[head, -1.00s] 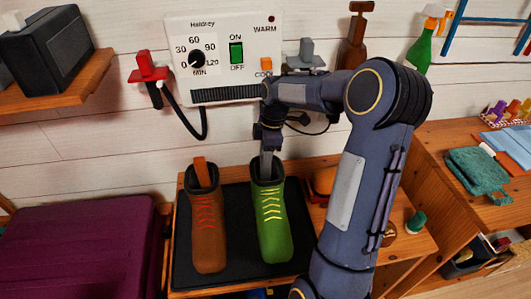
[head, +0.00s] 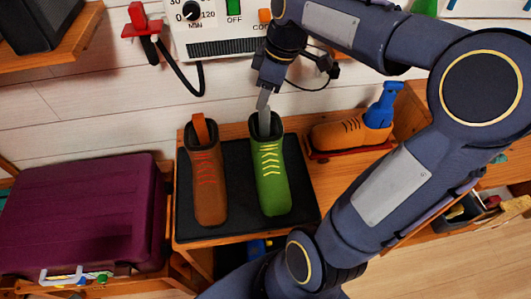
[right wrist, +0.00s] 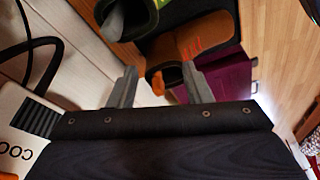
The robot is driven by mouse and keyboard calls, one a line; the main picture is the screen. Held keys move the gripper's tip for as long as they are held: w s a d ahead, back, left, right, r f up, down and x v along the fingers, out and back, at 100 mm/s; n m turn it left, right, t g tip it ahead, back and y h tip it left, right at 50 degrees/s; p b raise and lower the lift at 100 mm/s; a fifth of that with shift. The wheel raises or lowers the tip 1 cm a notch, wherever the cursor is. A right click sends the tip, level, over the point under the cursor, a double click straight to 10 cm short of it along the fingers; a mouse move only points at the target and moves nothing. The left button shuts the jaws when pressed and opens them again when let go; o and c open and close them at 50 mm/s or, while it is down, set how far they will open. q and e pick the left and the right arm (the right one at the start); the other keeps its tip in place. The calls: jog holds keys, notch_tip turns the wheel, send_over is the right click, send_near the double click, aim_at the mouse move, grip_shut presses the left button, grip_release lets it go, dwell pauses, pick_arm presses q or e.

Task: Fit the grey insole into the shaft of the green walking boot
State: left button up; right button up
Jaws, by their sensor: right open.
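The green walking boot (head: 272,180) stands upright on a black mat (head: 240,228). The grey insole (head: 265,122) is in its shaft, with its upper end sticking out above the collar. My right gripper (head: 263,99) is open just above the insole and looks clear of it. In the right wrist view the fingers (right wrist: 160,90) are spread with nothing held between them. The green boot (right wrist: 172,18) and the insole (right wrist: 112,18) show at the top there, beyond the fingers. The insole's lower part is hidden inside the boot. My left gripper is not in view.
A brown boot (head: 208,185) with an orange insole (head: 200,128) stands left of the green one. An orange shoe (head: 345,133) with a blue shoe tree (head: 384,106) lies right. A white dryer box (head: 215,32) hangs behind; a purple case (head: 85,215) sits left.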

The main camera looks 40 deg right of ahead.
jog(key=s+a+f+m+t+y, duration=0.1)
jog(key=s+a+f+m, duration=0.2)
jog(key=s+a+m, duration=0.2)
jog(key=s+a+f+m+t+y, duration=0.1)
jog(key=s+a+f+m+t, duration=0.1)
jog(key=s+a, duration=0.5)
jog(key=s+f+m, duration=0.1)
jog(key=s+m, duration=0.1)
jog(key=s, duration=0.1)
jog(key=shift+m, duration=0.4)
notch_tip(320, 180, up, 3)
jog(key=p, duration=0.3)
jog(key=shift+r, duration=0.1)
